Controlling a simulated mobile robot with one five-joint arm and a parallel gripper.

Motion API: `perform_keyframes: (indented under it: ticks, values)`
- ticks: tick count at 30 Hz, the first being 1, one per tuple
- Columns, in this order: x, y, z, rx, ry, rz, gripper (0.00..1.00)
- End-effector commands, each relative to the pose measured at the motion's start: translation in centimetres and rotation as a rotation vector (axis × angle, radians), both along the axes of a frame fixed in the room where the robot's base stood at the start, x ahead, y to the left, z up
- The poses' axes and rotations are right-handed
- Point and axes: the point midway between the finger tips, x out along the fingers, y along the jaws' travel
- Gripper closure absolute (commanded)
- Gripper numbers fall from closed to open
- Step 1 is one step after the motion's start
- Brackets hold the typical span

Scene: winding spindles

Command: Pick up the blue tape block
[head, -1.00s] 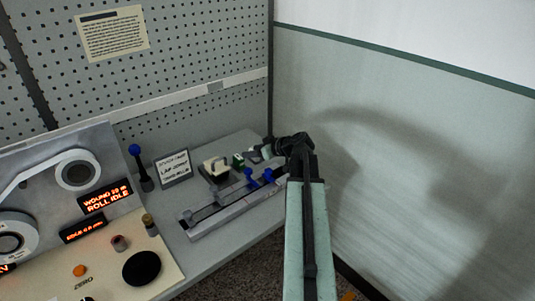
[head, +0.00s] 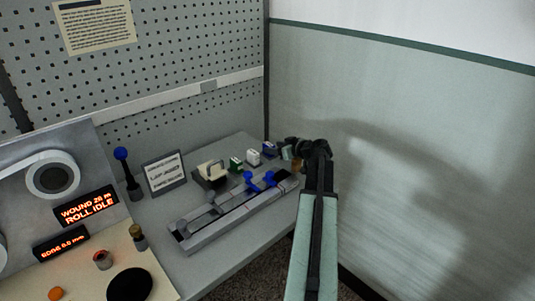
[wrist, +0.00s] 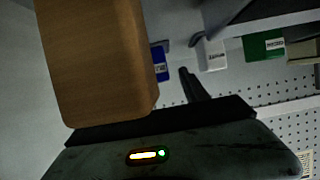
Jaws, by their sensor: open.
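The blue tape block (head: 269,148) stands at the back right of the bench in the head view, just left of my gripper (head: 287,149). In the wrist view the blue block (wrist: 159,63) shows small near the middle, partly hidden by a large brown block (wrist: 97,60) close to the camera. One dark finger (wrist: 190,84) shows right of the blue block; the other finger is not clear. My gripper is open and apart from the blue block. The brown block also shows beside the gripper in the head view (head: 297,164).
White (head: 254,157) and green (head: 236,163) blocks stand in a row left of the blue one. A grey rail fixture with blue knobs (head: 258,180) lies in front. A pegboard (head: 190,60) rises behind, and a wall (head: 400,130) is on the right.

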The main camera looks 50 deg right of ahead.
Motion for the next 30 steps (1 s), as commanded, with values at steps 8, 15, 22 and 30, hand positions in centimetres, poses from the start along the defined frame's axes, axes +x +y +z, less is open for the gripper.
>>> perform_keyframes:
  ticks: [8, 15, 22, 30]
  values:
    - [2.8, -0.3, -1.3, 0.001, -0.001, -0.003, 0.47]
    - [2.7, -0.3, -1.2, 0.001, 0.0, -0.003, 0.83]
    - [2.7, -0.3, -1.2, 0.001, 0.0, -0.003, 1.0]
    - [2.7, -0.4, 0.2, 0.001, 0.0, -0.003, 1.0]
